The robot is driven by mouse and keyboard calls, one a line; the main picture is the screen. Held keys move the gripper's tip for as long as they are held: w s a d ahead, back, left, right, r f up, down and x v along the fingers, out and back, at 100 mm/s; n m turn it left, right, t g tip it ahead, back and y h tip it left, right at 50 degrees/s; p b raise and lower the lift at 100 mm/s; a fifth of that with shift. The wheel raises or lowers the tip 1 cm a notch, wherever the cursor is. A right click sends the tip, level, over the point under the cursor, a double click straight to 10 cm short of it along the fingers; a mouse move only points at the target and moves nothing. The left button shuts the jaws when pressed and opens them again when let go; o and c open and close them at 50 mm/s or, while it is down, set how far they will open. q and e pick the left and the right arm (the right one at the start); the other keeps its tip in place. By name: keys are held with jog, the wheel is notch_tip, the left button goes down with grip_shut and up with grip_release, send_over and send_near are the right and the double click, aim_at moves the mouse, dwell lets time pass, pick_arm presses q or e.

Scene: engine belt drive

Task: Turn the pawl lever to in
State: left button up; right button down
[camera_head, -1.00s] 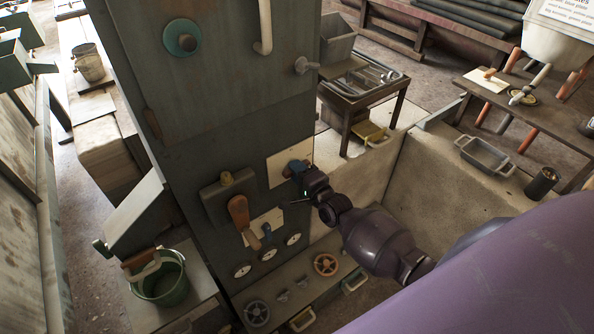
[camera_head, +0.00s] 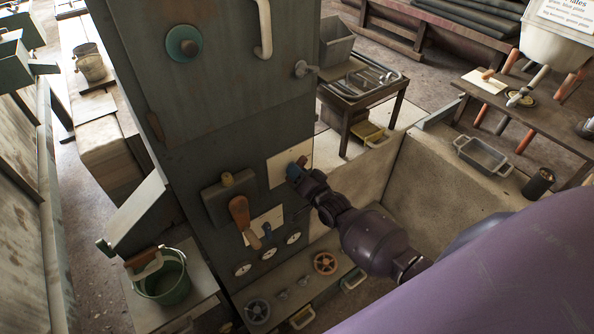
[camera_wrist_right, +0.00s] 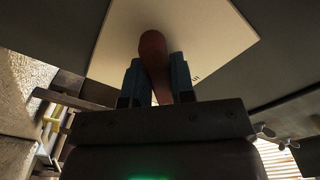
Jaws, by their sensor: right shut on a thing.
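The pawl lever, with a red-brown handle (camera_wrist_right: 153,50), stands on a cream plate (camera_head: 278,165) on the front of the dark cabinet. My right gripper (camera_head: 297,170) is at this plate, and its blue fingers are closed on the handle. In the right wrist view my right gripper (camera_wrist_right: 157,82) has one finger on each side of the handle, whose rounded end sticks out beyond them. The cream plate (camera_wrist_right: 205,30) lies behind it with a small dark mark, too small to read. My left gripper is not in view.
A green bucket (camera_head: 160,276) stands at lower left. A low concrete wall (camera_head: 440,170) lies right of my arm.

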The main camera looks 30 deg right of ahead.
jog(key=n, duration=0.4)
jog(key=shift+n+p, duration=0.3)
jog(key=n, duration=0.4)
jog(key=shift+d+f, duration=0.1)
jog(key=shift+d, duration=0.05)
dwell(0.3)
jog(key=c, duration=1)
grip_release()
jog(key=s+d, duration=0.1)
jog(key=s, duration=0.9)
jog(key=shift+s+d, duration=0.25)
jog(key=shift+s, duration=0.1)
